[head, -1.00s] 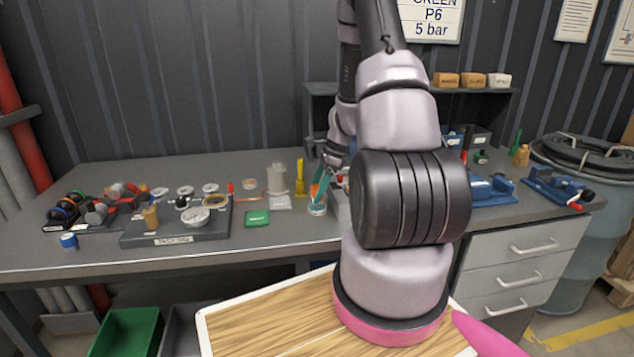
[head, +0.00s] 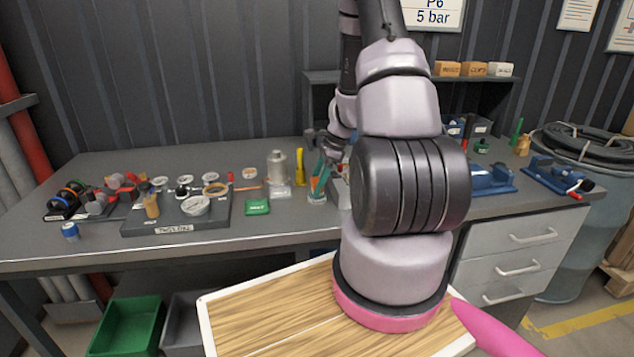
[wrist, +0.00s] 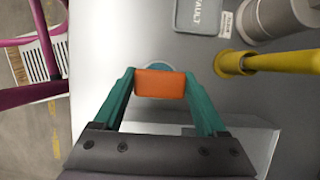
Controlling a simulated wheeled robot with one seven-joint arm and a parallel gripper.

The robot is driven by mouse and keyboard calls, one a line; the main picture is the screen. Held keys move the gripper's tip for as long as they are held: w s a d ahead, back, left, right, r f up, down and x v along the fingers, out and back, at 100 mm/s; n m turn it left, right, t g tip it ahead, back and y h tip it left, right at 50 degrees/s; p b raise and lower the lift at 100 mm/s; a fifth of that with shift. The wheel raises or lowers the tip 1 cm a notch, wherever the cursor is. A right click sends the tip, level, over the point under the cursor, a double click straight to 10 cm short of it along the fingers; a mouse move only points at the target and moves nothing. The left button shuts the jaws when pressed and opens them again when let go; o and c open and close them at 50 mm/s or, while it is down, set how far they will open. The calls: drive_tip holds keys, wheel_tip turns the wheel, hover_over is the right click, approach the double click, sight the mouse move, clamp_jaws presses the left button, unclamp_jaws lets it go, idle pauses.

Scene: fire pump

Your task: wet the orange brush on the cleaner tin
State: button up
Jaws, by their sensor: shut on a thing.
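My gripper (wrist: 160,88) has teal fingers shut on the orange brush (wrist: 160,84), whose orange block fills the gap between the fingertips. In the head view my gripper (head: 320,178) points down at the bench, partly hidden by my arm. The cleaner tin (head: 317,200) is a small round tin standing on the bench directly below the fingertips. In the wrist view a blue-green round part of the tin (wrist: 155,66) shows just beyond the brush. The brush's lower end is hidden, so I cannot tell whether it touches the tin.
Blue vices (head: 490,180) are at the right.

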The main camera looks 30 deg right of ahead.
sight(316, 180)
drive_tip(key=shift+f, duration=0.5)
idle(1.2)
drive_tip(key=shift+r, duration=0.1)
drive_tip(key=shift+r, duration=3.4)
